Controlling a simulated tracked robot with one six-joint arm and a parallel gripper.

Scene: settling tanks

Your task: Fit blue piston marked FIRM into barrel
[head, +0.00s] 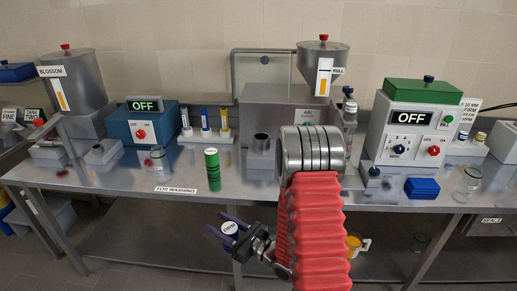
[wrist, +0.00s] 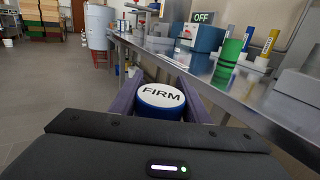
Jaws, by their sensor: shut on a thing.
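My gripper (head: 228,231), with purple fingers, is shut on the blue piston (wrist: 158,112). The piston's white round top reads FIRM and faces the wrist camera. In the head view the piston (head: 230,229) is held in front of the bench's front edge, below the level of the top. I cannot tell which of these is the barrel. My red sleeved arm hides part of the bench.
A green cylinder (head: 212,168) stands near the bench (head: 130,178) edge. Several slim coloured tubes (head: 205,122) stand behind it. A glass jar (head: 159,158) is to the left. A blue box (head: 421,188) and a green-topped OFF machine (head: 412,125) are at right.

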